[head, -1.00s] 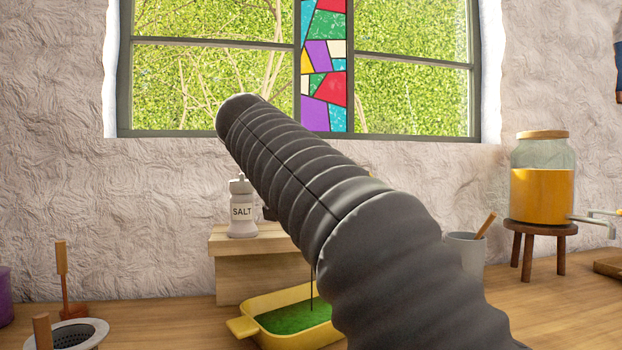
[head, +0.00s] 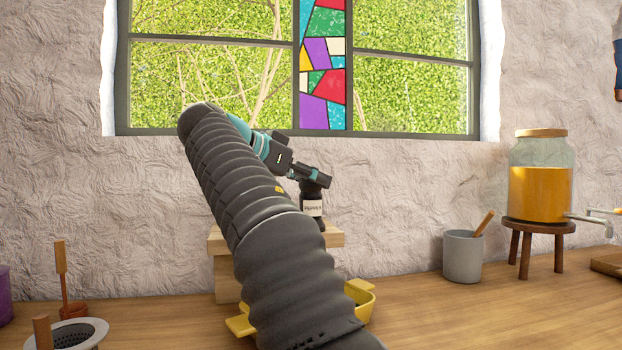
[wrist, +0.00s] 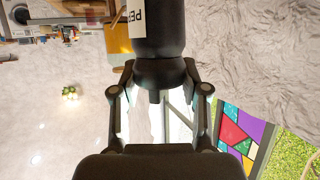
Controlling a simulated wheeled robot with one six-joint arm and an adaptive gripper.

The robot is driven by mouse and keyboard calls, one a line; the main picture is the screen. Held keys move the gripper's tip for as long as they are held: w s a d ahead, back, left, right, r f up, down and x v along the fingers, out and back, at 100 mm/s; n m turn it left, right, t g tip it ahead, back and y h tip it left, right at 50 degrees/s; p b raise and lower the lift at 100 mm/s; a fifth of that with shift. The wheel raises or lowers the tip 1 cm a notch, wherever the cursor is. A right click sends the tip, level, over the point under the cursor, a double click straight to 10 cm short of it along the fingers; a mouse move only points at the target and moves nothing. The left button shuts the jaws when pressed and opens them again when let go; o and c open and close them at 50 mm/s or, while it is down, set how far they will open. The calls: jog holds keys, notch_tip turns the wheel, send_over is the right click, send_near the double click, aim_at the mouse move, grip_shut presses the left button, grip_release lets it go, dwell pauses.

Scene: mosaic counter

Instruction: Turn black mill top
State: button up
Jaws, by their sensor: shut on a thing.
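The black mill (head: 312,210) with a white PEPPER label stands upright at the wooden block (head: 334,238) in the head view. My gripper (head: 314,181) comes in from the left and is shut around the mill's top. In the wrist view the mill (wrist: 158,42) appears upside down at the top centre, part of its label showing. Its black top lies between the two fingers of my gripper (wrist: 158,84), with a small stub below. My arm hides much of the block.
A yellow dish (head: 362,299) sits in front of the block, partly behind my arm. A grey cup (head: 462,259) and a jar of orange liquid (head: 541,185) on a stool stand to the right. A strainer (head: 78,334) is at front left. The counter at right front is clear.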

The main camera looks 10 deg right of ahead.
jog(key=shift+f, duration=0.15)
jog(key=o, duration=1.2)
jog(key=shift+w, duration=0.1)
jog(key=shift+v, duration=3.7)
